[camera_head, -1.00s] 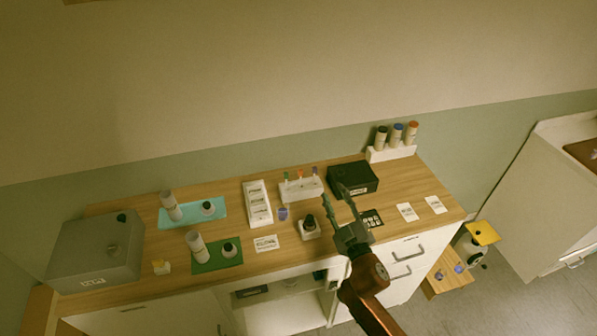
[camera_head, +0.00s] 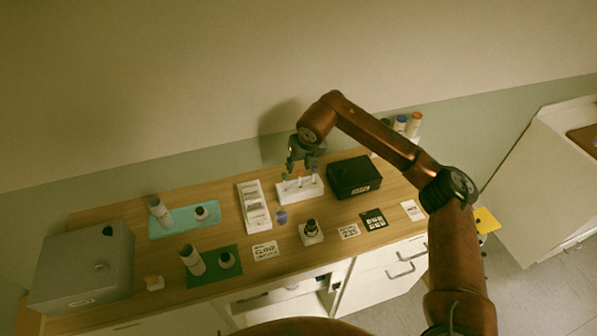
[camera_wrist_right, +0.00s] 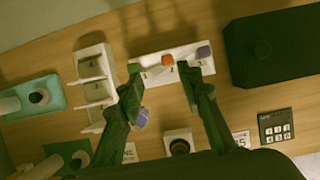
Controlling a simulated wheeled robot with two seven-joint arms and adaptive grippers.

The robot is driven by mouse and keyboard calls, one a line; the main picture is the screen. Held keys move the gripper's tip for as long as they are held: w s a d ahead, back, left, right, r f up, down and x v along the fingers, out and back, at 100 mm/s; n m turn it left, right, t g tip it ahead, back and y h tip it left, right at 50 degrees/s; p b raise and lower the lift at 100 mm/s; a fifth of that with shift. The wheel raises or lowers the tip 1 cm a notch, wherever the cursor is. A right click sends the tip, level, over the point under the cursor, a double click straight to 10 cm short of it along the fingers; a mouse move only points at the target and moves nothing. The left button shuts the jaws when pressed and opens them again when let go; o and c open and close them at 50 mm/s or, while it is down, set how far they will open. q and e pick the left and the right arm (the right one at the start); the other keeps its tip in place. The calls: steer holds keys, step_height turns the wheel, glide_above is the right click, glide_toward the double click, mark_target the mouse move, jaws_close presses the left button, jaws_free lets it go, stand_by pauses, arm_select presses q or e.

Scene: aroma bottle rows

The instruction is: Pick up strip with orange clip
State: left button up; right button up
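The white strip holder (camera_head: 301,192) stands at the back of the wooden counter, with small clipped strips in it. In the right wrist view, the orange clip (camera_wrist_right: 168,60) sits in the middle, between a green clip (camera_wrist_right: 134,68) and a purple clip (camera_wrist_right: 204,52). My right gripper (camera_head: 302,168) hangs over the holder, pointing down. In the right wrist view my right gripper (camera_wrist_right: 160,75) is open, one finger overlapping the green clip's side and the other to the right of the orange clip. Nothing is between the fingers in its grip. My left gripper is not in view.
A black box (camera_head: 354,178) stands close right of the holder, and a white stepped rack (camera_head: 253,208) close left. A dark bottle on a white base (camera_head: 311,233) and a purple cup (camera_head: 281,216) are in front. A grey box (camera_head: 82,265) is far left.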

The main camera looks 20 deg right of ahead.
mark_target(300, 171)
steer(key=x, duration=0.2)
steer(key=d+x, duration=0.1)
steer(key=x, duration=0.2)
steer(key=p+x, duration=0.1)
steer(key=x, duration=0.1)
steer(key=shift+w+d+f, duration=0.2)
steer(key=shift+w+f, duration=0.05)
steer(key=shift+c, duration=0.6)
steer(key=c, duration=0.7)
